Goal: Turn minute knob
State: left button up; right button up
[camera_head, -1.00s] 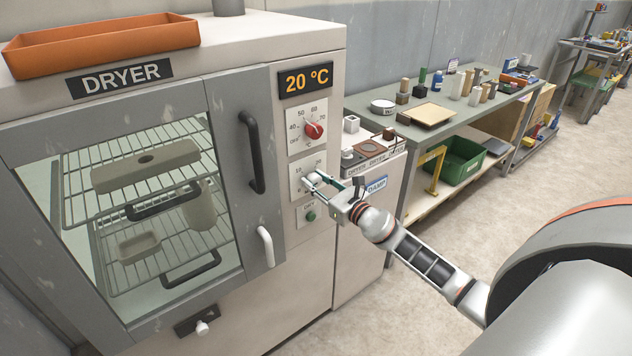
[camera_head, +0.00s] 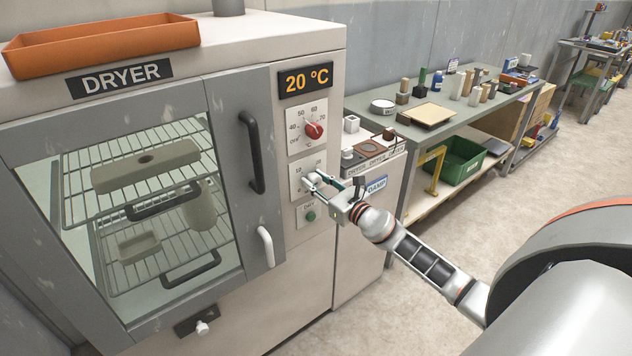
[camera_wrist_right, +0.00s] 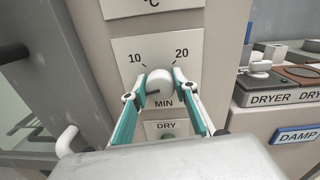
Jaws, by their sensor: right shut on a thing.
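The white minute knob (camera_wrist_right: 160,84) sits on a plate marked 10, 20 and MIN on the dryer front. In the head view the knob (camera_head: 312,179) shows small, partly covered by my fingers. My right gripper (camera_head: 314,182) is shut on the knob, with one finger on each side. In the right wrist view the two teal-sided fingers (camera_wrist_right: 158,90) close around it. The knob's dark pointer mark points to the left and slightly down. My left gripper is not in view.
Above is a red temperature knob (camera_head: 314,131) and a 20 °C display (camera_head: 306,81). Below is a green DRY button (camera_head: 310,216). The closed dryer door's black handle (camera_head: 252,152) and a white lever (camera_head: 265,246) stand to the left. A workbench (camera_head: 470,103) stands to the right.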

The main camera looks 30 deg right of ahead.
dwell(0.5)
jog(key=o, duration=1.1)
jog(key=s+d, duration=0.1)
jog(key=s, duration=1.1)
jog(key=shift+d, duration=0.1)
